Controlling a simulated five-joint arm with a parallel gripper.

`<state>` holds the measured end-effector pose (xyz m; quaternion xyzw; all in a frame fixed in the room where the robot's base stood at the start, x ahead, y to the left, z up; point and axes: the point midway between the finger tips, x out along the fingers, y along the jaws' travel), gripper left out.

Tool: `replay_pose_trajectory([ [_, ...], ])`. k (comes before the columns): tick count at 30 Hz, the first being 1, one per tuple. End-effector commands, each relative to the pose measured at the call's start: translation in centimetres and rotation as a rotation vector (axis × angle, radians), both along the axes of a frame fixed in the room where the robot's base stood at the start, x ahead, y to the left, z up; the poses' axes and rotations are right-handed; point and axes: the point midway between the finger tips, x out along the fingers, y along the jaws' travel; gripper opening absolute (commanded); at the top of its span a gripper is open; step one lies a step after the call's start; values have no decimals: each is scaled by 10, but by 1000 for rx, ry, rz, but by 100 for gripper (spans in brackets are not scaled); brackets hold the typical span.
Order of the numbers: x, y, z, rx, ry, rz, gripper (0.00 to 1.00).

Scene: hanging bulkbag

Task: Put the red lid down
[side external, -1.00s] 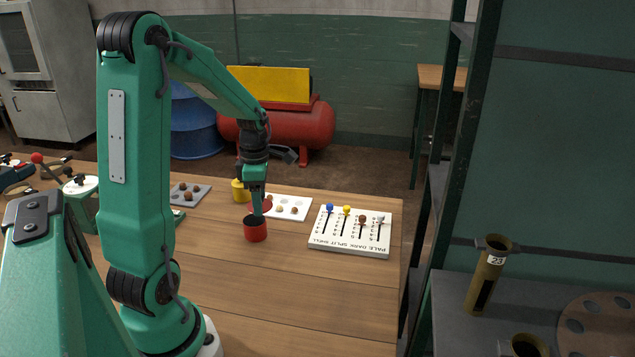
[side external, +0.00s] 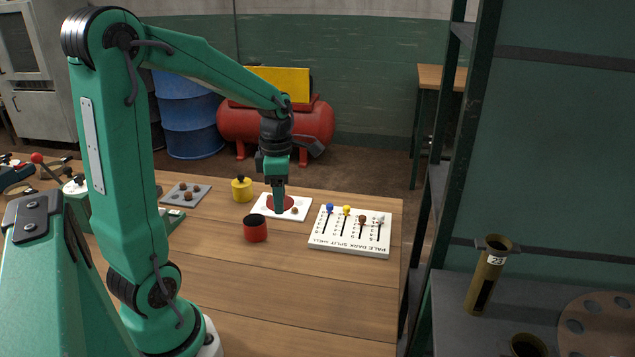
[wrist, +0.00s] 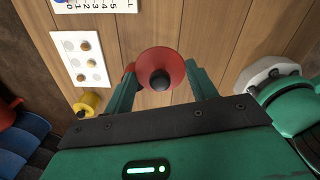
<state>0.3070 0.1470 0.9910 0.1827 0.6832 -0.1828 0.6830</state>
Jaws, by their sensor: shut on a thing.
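My gripper (side external: 279,208) is shut on the red lid (side external: 287,202), a round disc with a dark knob. In the side view the lid overlaps the white sample tray; its height above the table is hard to tell. In the wrist view the lid (wrist: 178,64) sits between the fingers of my gripper (wrist: 160,75), with wooden table behind it. The red pot (side external: 256,233) stands upright on the table, left of and nearer than the lid, its dark top uncovered. In the wrist view the lid partly hides it.
The white sample tray (side external: 300,214) holds small round pieces. A white slider board (side external: 348,246) lies to its right. A yellow lidded pot (side external: 241,193) and a grey tray (side external: 176,199) stand to the left. The front of the table (side external: 290,290) is clear.

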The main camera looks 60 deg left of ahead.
Motion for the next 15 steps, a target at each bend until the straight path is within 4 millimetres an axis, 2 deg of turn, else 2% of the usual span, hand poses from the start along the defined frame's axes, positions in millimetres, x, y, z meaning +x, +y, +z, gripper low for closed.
replay_pose_trajectory([
  [10, 1, -1, -1, 0, 0, -1, 35],
  [15, 6, -11, -7, -1, 0, -4, 35],
])
